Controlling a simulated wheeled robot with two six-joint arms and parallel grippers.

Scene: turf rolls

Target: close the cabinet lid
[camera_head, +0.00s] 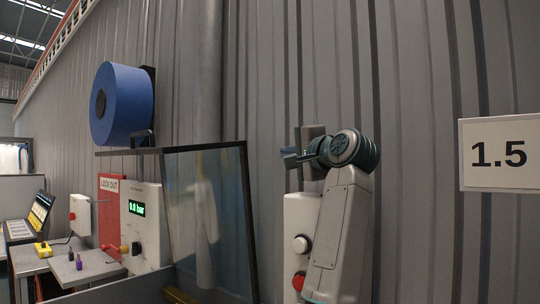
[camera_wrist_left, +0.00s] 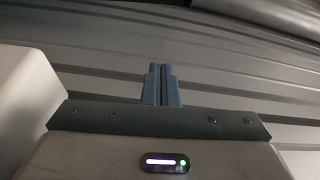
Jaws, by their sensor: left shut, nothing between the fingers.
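The cabinet lid is a dark-framed clear panel (camera_head: 212,215) standing raised and slightly tilted, left of centre in the head view. Part of the cabinet's grey edge (camera_head: 125,290) shows at the bottom; the rest is cut off by the frame. My left gripper (camera_head: 288,157) is up in front of the ribbed wall, to the right of the lid's upper corner and apart from it in the picture. Its blue fingers (camera_wrist_left: 162,84) are together and empty in the left wrist view. The lid does not show clearly there. My right gripper is not in view.
A pale box with white and red buttons (camera_head: 300,243) is partly behind my left arm. A blue roll (camera_head: 125,104) hangs on the wall above a thin shelf. A gauge box (camera_head: 148,225), red lock-out board (camera_head: 109,205) and bench (camera_head: 88,268) are left. A "1.5" sign (camera_head: 500,180) is right.

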